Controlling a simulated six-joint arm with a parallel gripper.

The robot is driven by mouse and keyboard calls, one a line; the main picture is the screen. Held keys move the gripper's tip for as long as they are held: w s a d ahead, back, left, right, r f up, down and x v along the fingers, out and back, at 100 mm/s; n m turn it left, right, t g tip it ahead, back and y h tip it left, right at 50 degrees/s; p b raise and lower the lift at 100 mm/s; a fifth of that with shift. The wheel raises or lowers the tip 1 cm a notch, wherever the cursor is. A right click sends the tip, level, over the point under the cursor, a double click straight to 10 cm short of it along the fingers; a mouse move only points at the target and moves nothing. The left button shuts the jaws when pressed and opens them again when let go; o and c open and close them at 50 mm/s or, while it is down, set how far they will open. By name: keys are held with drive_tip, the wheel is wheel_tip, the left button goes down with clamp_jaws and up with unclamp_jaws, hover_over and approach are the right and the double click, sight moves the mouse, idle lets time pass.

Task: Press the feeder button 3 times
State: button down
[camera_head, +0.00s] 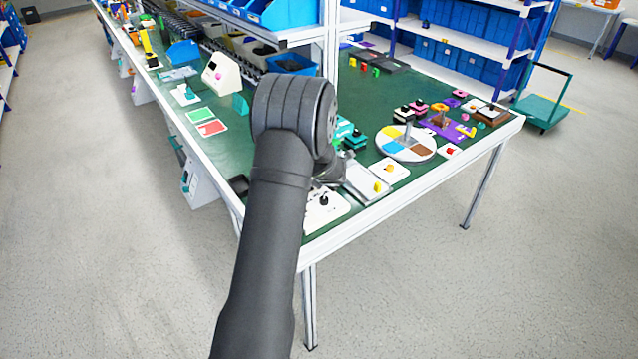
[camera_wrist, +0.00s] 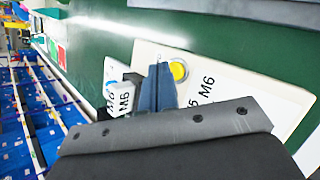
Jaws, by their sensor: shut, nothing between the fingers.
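In the wrist view, a round yellow button (camera_wrist: 178,70) sits on a white panel (camera_wrist: 232,88) marked M6. My gripper (camera_wrist: 158,68) is shut and empty, with its blue-grey fingertips just left of the button. I cannot tell whether they touch the panel. A white block (camera_wrist: 119,98) with an M6 label is left of the fingers. In the head view, a yellow button (camera_head: 377,187) shows on a pale panel near the table's front edge. My arm hides most of the gripper there.
A white base with a black knob (camera_head: 324,200) lies close to my arm. A round coloured disc (camera_head: 406,143) with a lever stands to the right, and another small panel with a yellow piece (camera_head: 389,168) is nearby. Shelving with blue bins (camera_head: 285,12) stands behind.

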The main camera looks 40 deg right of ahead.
drive_tip(key=shift+r, duration=0.25)
drive_tip(key=shift+r, duration=2.55)
idle(0.7)
wheel_tip(320, 180, up, 4)
drive_tip(key=shift+f, duration=0.1)
drive_tip(key=shift+f, duration=0.1)
idle(0.3)
drive_tip(key=shift+f, duration=4.3)
drive_tip(key=shift+f, duration=0.1)
